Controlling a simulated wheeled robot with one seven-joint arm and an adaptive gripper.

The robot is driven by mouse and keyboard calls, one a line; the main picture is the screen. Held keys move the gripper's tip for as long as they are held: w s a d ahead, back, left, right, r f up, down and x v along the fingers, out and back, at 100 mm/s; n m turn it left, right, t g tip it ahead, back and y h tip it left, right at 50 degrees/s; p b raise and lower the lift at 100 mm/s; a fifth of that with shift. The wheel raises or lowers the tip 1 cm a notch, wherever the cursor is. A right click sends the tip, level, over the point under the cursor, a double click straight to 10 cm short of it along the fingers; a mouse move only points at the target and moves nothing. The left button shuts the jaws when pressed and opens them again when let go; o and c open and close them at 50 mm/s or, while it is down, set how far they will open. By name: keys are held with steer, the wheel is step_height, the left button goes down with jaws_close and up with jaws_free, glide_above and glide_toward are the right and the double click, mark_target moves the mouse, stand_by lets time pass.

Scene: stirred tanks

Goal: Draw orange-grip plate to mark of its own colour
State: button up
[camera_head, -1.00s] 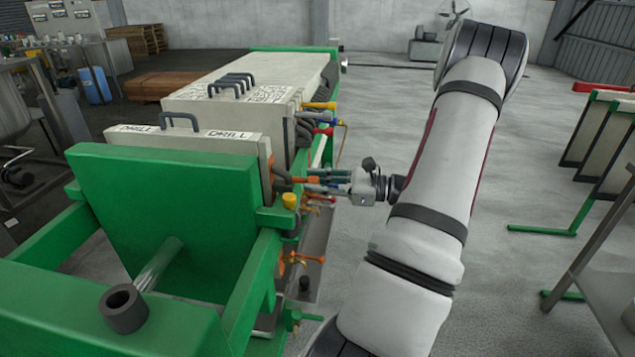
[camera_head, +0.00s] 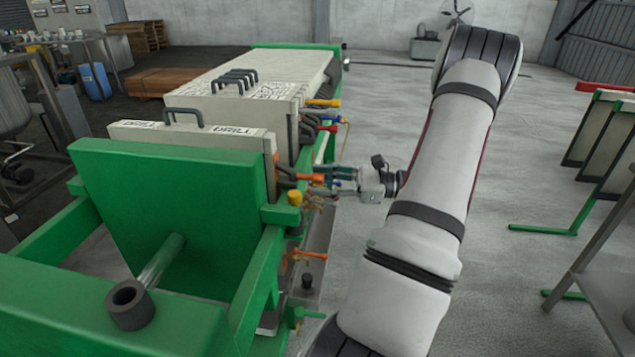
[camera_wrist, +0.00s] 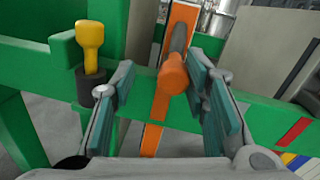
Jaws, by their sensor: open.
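The orange grip (camera_wrist: 173,73) projects toward me in the wrist view, from an orange-edged plate (camera_wrist: 181,28). My gripper (camera_wrist: 161,68) is open, with one finger on each side of the grip. The grip lies nearer the right finger; I cannot tell whether they touch. An orange strip (camera_wrist: 152,138) shows below the grip, across the green rail; I cannot tell whether it is a mark or the plate's edge. In the head view the orange grip (camera_head: 311,177) is just left of my gripper (camera_head: 325,178), at the side of the near plates.
A yellow knob (camera_wrist: 89,38) stands left of my fingers. Red (camera_wrist: 294,132), yellow and blue stripes lie on the rail (camera_wrist: 262,112) at right. The green press frame (camera_head: 165,200) is at left, with several pale plates (camera_head: 245,90) behind.

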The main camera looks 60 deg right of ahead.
steer(key=s+d+m+h, duration=0.1)
steer(key=s+d, duration=0.4)
steer(key=s, duration=0.5)
steer(key=shift+t+h, duration=0.3)
steer(key=shift+h, duration=0.3)
steer(key=w+a+n+g+y, duration=0.2)
steer(key=w+a+y, duration=0.25)
steer(key=w, duration=0.45)
steer(key=s+d+p, duration=0.2)
steer(key=s, duration=0.5)
steer(key=s+d+p, duration=0.2)
steer(key=s+d, duration=0.1)
steer(key=s, duration=0.4)
steer(key=shift+s+d+r+h, duration=0.15)
steer(key=shift+s+d+h, duration=0.2)
steer(key=shift+p, duration=0.55)
steer(key=shift+w, duration=0.1)
steer(key=w+a+h, duration=0.1)
steer(key=w+a, duration=0.1)
steer(key=w, duration=0.3)
steer(key=w+a+m+t+h+b, duration=0.1)
steer(key=w+a, duration=0.1)
steer(key=w, duration=0.4)
steer(key=w+a+m+t+h, duration=0.1)
steer(key=w+a, duration=0.1)
steer(key=w, duration=0.3)
steer(key=shift+w+a+f+h+b, duration=0.2)
steer(key=shift+w+a+h+b, duration=0.05)
steer(key=shift+w+h+b, duration=0.05)
